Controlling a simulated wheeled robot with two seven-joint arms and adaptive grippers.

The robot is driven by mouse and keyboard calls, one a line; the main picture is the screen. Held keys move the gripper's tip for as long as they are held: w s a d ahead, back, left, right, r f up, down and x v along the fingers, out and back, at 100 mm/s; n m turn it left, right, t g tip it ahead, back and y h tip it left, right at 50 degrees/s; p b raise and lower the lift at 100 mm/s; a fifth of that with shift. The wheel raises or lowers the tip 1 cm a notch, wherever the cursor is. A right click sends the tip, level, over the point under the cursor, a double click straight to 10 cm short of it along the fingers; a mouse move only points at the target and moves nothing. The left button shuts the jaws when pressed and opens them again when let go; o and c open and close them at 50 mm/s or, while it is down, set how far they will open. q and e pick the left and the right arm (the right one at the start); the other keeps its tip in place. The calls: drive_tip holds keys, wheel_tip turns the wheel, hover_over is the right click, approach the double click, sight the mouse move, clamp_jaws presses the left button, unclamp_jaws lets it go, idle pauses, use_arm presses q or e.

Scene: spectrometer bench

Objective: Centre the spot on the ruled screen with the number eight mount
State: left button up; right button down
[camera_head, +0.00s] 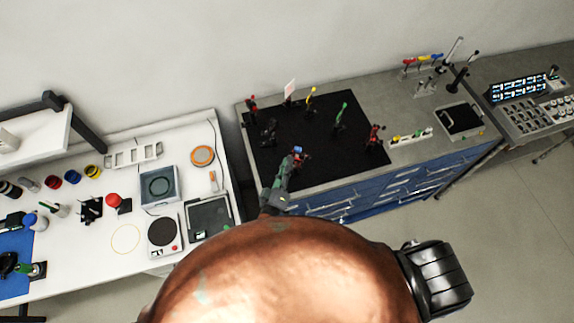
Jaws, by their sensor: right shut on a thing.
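My right gripper (292,163) reaches over the front of the black breadboard (325,160) and is shut on a small mount with a blue top (298,150) and some red on it. The gripper hides part of this mount. A pale upright card (290,87), perhaps the ruled screen, stands at the back edge; its ruling and any spot are too small to see. Other mounts on the board are a red one (252,104), a black one (268,131), a yellow one (311,97), a green one (340,114) and a red one (375,134). No numbers are readable. My left gripper is out of view.
A white bench (110,217) with a balance, hotplate and several small items stands at left. Right of the breadboard lie a strip of coloured parts (410,136) and a black tray (460,120). Blue drawers (400,187) are below. My own copper-coloured body fills the bottom centre.

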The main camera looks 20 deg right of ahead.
drive_tip(key=shift+n+b, duration=0.3)
drive_tip(key=shift+n, duration=1.9)
drive_tip(key=c, duration=1.9)
unclamp_jaws()
drive_tip(key=shift+c, duration=0.2)
drive_tip(key=v, duration=1.2)
drive_tip(key=shift+d, duration=0.1)
